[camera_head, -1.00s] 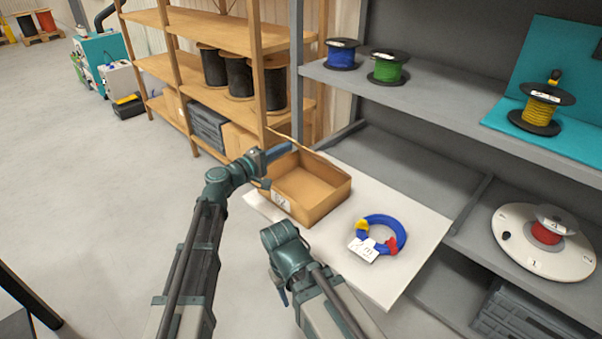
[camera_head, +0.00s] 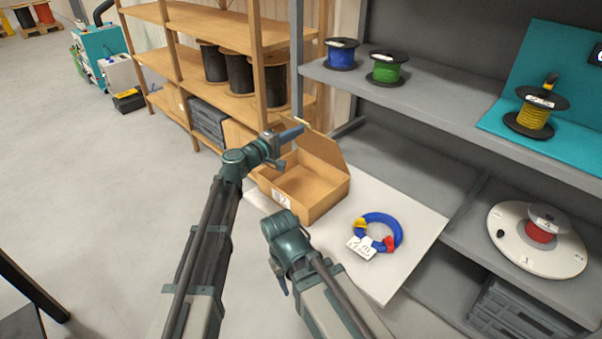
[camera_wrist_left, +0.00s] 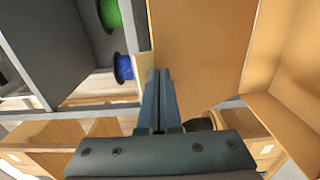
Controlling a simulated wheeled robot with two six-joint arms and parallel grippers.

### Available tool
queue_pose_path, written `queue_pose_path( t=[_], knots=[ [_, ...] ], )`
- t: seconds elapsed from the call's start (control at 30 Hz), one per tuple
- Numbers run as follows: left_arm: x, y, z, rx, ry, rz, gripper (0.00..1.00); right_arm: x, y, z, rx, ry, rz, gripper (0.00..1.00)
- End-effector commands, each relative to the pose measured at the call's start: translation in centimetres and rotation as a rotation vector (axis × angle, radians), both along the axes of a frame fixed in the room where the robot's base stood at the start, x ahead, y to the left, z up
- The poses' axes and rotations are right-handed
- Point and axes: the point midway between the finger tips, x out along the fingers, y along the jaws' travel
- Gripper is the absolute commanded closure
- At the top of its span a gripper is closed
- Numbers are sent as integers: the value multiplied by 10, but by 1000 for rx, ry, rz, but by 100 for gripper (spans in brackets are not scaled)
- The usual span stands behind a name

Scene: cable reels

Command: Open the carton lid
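The open brown carton (camera_head: 325,200) stands on a white board, with its inside visible. Its lid (camera_head: 322,153) stands up at the carton's far side, inner face toward the head camera. My left gripper (camera_head: 291,133) is at the lid's upper left edge. In the left wrist view its fingers (camera_wrist_left: 159,95) lie close together, with the lid panel (camera_wrist_left: 200,50) right beside them. I see nothing clearly pinched between them; exact contact is unclear. My right gripper (camera_head: 282,284) hangs low in front of the carton, mostly hidden by its own wrist.
A blue cable coil (camera_head: 379,222) with a white tag lies on the white board (camera_head: 420,228) right of the carton. Grey shelving (camera_head: 450,100) with blue, green and yellow reels stands behind and right. A wooden rack (camera_head: 215,35) stands behind.

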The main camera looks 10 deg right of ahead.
Motion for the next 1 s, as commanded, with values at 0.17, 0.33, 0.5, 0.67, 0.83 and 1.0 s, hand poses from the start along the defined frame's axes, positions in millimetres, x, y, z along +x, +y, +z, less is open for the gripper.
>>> queue_pose_path(
  t=[0.17, 0.33, 0.5, 0.67, 0.83, 1.0],
  knots=[
    [3, -4, 1, 0, 0, 0, 100, 0, 0, 1, 0, 0, 0, 50],
    [11, -14, 3, 0, 0, 0, 100, 0, 0, 3, 0, 0, 0, 50],
    [20, -26, 5, 0, 0, -1, 100, 0, 0, 5, 0, 0, 0, 50],
    [28, -37, 7, 0, 0, 0, 100, 0, 0, 7, 0, 0, 0, 50],
    [36, -48, 8, 0, 0, -1, 100, 0, 0, 8, 0, 0, 0, 50],
    [43, -58, 10, 0, 0, 0, 100, 0, 0, 10, 0, 0, 0, 50]
  ],
)
